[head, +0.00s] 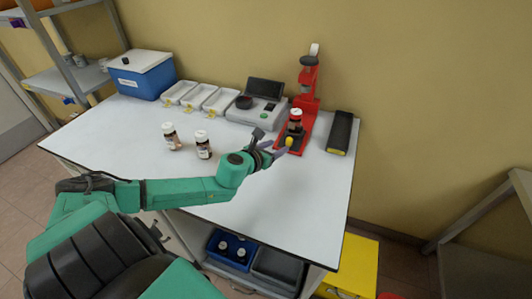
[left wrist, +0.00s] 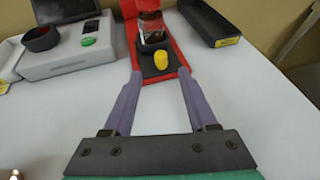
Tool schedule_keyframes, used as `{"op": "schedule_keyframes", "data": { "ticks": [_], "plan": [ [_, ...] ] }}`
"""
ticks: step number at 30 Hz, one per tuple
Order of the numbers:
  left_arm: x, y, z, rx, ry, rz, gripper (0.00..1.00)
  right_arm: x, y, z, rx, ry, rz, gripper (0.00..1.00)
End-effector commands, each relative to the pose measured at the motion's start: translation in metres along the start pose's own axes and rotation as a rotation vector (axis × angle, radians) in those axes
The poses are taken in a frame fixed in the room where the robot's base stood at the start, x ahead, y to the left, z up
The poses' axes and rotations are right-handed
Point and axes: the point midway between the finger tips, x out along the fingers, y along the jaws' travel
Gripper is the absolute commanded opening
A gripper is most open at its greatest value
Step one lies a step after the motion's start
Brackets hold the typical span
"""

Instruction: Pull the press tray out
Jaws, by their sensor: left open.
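The red press (head: 308,100) stands near the back right of the table. In the head view my left gripper (head: 278,148) is in front of the press base. My right gripper is not in view.
A grey device (head: 257,112) stands left of the press and a black open box (head: 340,132) right of it. White trays (head: 200,97), a blue cooler (head: 142,75) and two bottles (head: 203,145) (head: 171,136) are further left. The table front is clear.

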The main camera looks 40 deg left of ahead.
Motion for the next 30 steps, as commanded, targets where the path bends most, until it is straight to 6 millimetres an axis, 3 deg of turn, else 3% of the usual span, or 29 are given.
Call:
{"op": "schedule_keyframes", "data": {
  "ticks": [3, 8, 13, 30],
  "plan": [
    [-0.023, -0.001, -0.001, 0.006, 0.006, -0.002, 0.58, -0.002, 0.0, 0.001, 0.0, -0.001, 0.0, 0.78],
    [-0.044, -0.004, 0.0, 0.007, 0.005, -0.009, 0.58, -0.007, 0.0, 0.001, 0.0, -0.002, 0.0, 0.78],
    [-0.065, -0.002, 0.003, 0.0, 0.004, -0.003, 0.58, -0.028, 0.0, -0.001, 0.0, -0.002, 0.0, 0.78],
    [-0.071, -0.002, 0.0, 0.0, 0.0, -0.004, 0.58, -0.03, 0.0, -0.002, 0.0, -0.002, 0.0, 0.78]
  ]
}}
